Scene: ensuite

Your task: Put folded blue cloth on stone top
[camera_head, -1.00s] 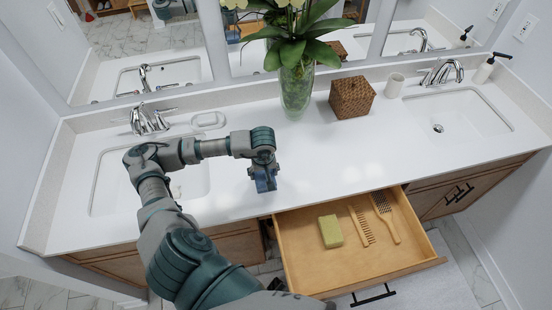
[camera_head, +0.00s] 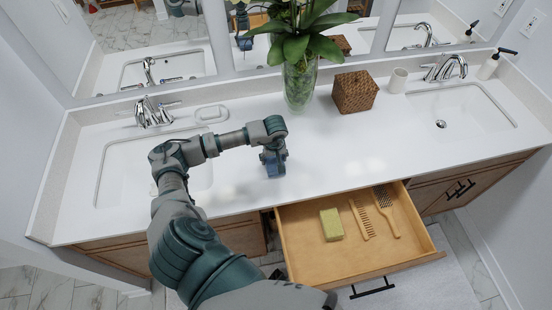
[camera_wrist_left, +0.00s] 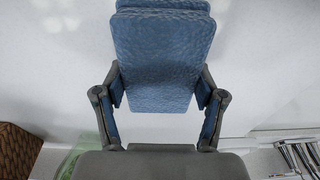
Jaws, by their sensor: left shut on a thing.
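The folded blue cloth (camera_wrist_left: 158,60) fills the middle of the left wrist view, between the two fingers of my left gripper (camera_wrist_left: 160,105). The fingers are shut on it from both sides. In the head view my left gripper (camera_head: 273,163) points down over the white stone top (camera_head: 330,155), with the blue cloth (camera_head: 274,170) at its tip, partly hidden by the gripper. I cannot tell whether the cloth touches the stone top. My right gripper is not in view.
An open drawer (camera_head: 310,268) below holds a yellow-green sponge (camera_head: 331,224), a comb and a brush. A glass vase of flowers (camera_head: 299,85), a woven box (camera_head: 354,92) and a cup (camera_head: 398,80) stand behind. Sinks lie left and right; the middle counter is clear.

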